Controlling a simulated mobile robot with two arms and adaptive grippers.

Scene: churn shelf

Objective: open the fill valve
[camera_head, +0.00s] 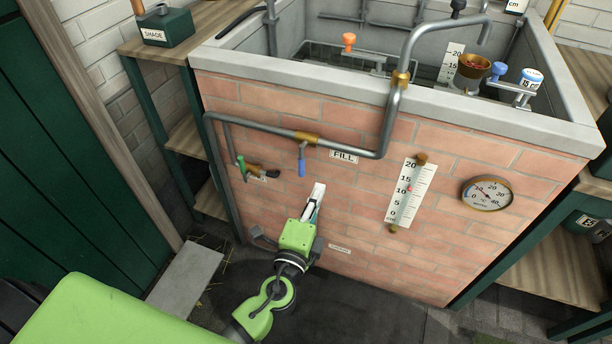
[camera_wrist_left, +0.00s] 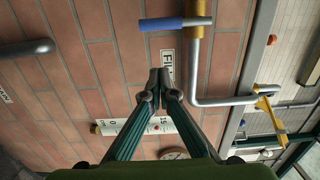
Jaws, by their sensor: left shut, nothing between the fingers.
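The fill valve has a brass body (camera_head: 306,136) on the grey pipe, just left of the FILL label (camera_head: 344,156). Its blue lever (camera_head: 302,162) hangs straight down, across the pipe's run. In the left wrist view the blue lever (camera_wrist_left: 161,24) lies level at the top, beside the brass body (camera_wrist_left: 195,30), with the FILL label (camera_wrist_left: 167,66) below it. My left gripper (camera_head: 319,188) is in front of the brick wall, below and a little right of the lever. Its fingers (camera_wrist_left: 160,78) are shut and empty, apart from the lever. My right gripper is not in view.
A grey pipe (camera_head: 384,135) rises over the tank rim (camera_head: 480,117). A level scale (camera_head: 411,190) and a round gauge (camera_head: 487,193) are on the right.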

